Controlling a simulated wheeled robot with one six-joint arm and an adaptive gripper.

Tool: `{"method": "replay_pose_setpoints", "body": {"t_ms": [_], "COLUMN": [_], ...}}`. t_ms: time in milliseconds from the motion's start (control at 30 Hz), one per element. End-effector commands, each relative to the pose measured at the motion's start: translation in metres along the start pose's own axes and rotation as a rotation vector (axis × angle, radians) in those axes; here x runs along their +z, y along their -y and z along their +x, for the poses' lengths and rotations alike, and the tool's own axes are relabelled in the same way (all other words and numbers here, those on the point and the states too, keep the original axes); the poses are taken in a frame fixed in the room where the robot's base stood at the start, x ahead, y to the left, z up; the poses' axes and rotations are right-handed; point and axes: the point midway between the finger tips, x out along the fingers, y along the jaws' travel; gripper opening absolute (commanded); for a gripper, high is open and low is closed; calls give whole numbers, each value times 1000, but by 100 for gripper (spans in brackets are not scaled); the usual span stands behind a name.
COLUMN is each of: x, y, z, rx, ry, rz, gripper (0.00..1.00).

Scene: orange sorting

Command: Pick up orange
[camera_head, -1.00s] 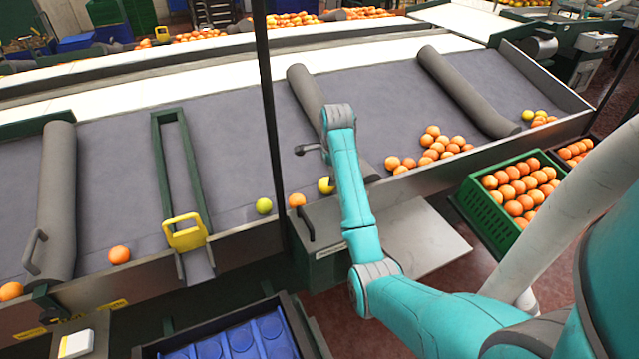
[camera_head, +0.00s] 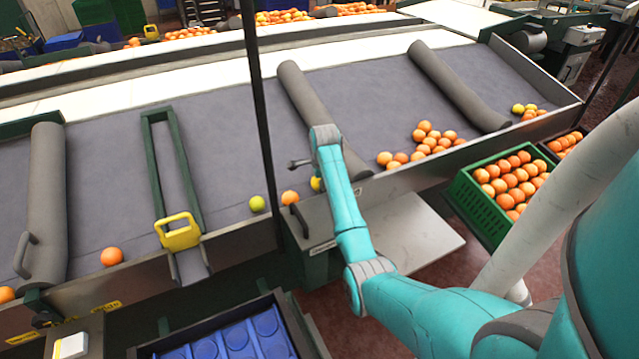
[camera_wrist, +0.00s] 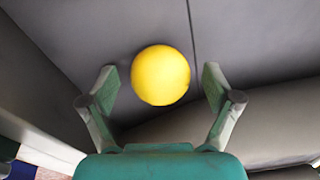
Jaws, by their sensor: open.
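In the wrist view my gripper (camera_wrist: 160,88) is open, with one finger on each side of a round yellow fruit (camera_wrist: 160,75). The fruit sits between the fingertips, with a gap to each finger. In the head view this yellow fruit (camera_head: 316,184) is mostly hidden behind my arm, near the belt's front edge. An orange (camera_head: 289,197) lies just left of it, and a yellow-green fruit (camera_head: 257,203) lies further left. Another orange (camera_head: 111,256) is at the left. A cluster of oranges (camera_head: 428,140) lies right of my arm.
Grey padded rollers (camera_head: 322,120) cross the sloping grey belt (camera_head: 230,130). A yellow-handled green frame (camera_head: 178,232) stands at left. A dark post (camera_head: 262,110) rises left of my arm. A green crate (camera_head: 487,218) of oranges is at right, a blue tray (camera_head: 238,340) in front.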

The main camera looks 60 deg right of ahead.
Motion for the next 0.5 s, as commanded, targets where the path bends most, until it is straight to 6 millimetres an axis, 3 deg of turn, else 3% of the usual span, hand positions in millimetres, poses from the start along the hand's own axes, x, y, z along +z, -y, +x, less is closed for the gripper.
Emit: {"method": "replay_pose_setpoints", "body": {"t_ms": [67,100,300,367,500], "x": [0,0,0,0,0], "y": [0,0,0,0,0], "z": [0,0,0,0,0], "rx": [0,0,0,0,0], "ry": [0,0,0,0,0], "rz": [0,0,0,0,0], "gripper": [89,84,34,22,21]}}
